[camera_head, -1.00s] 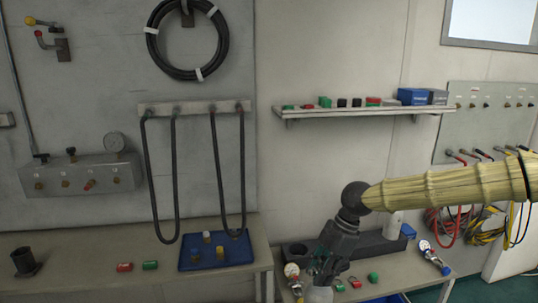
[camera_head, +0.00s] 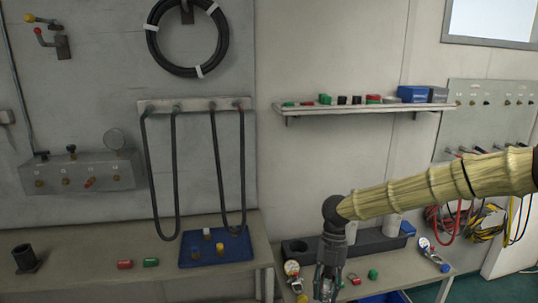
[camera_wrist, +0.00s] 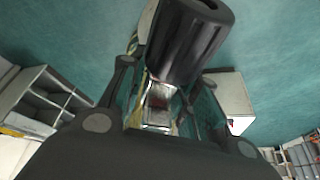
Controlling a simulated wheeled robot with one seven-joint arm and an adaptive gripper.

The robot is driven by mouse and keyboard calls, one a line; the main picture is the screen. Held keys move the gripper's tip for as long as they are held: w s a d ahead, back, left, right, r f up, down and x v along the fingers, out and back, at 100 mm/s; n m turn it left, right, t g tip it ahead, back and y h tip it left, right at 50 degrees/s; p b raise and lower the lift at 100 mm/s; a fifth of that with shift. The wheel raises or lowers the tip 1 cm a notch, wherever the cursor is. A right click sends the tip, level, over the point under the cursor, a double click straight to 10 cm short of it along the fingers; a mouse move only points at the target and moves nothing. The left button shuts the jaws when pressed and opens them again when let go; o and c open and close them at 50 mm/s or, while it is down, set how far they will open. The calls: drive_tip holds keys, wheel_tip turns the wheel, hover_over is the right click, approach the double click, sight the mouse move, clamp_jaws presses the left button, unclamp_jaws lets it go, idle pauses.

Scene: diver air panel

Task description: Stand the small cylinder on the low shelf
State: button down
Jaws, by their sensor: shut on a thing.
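My gripper (camera_head: 327,285) hangs pointing down in front of the right bench, at the lower edge of the head view. In the wrist view its two fingers (camera_wrist: 165,100) close around a silver fitting, and a dark cylinder (camera_wrist: 190,40) with a hollow end stretches beyond it. I take this for the small cylinder; it is tilted in that view and clear of the teal floor. The head view does not show it clearly. A grey unit with open compartments (camera_wrist: 45,98) shows at the left of the wrist view; I cannot tell whether it is the low shelf.
The right bench carries a dark rack (camera_head: 370,243) with pale cylinders, a gauge with a blue knob (camera_head: 432,252), and small red and green pieces. A blue tray (camera_head: 235,250) lies on the left bench. A wall shelf (camera_head: 360,109) holds small boxes.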

sight(329, 300)
drive_tip(key=n, duration=0.2)
drive_tip(key=f+n+h, duration=0.2)
drive_tip(key=n, duration=0.1)
drive_tip(key=shift+d+f+n, duration=0.2)
drive_tip(key=shift+d+n, duration=0.1)
drive_tip(key=shift+d, duration=0.05)
drive_tip(key=n, duration=0.1)
drive_tip(key=f+n+h, duration=0.1)
drive_tip(key=n, duration=0.2)
drive_tip(key=shift+s+d+f+h, duration=0.2)
drive_tip(key=shift+d+f+h, duration=0.05)
drive_tip(key=shift+f+h, duration=0.15)
drive_tip(key=s+f+n+t+y, duration=0.1)
drive_tip(key=s+f+n+t, duration=0.2)
drive_tip(key=n, duration=1.2)
drive_tip(key=s+f+n+t+y, duration=0.1)
drive_tip(key=s+f+n+t, duration=0.2)
drive_tip(key=n, duration=1.2)
wheel_tip(329, 300, down, 2)
drive_tip(key=t, duration=0.2)
drive_tip(key=shift+s+d+f+t, duration=0.15)
drive_tip(key=shift+s+d+t, duration=0.15)
drive_tip(key=shift+s+t, duration=0.1)
drive_tip(key=shift+w, duration=0.1)
drive_tip(key=shift+a, duration=0.1)
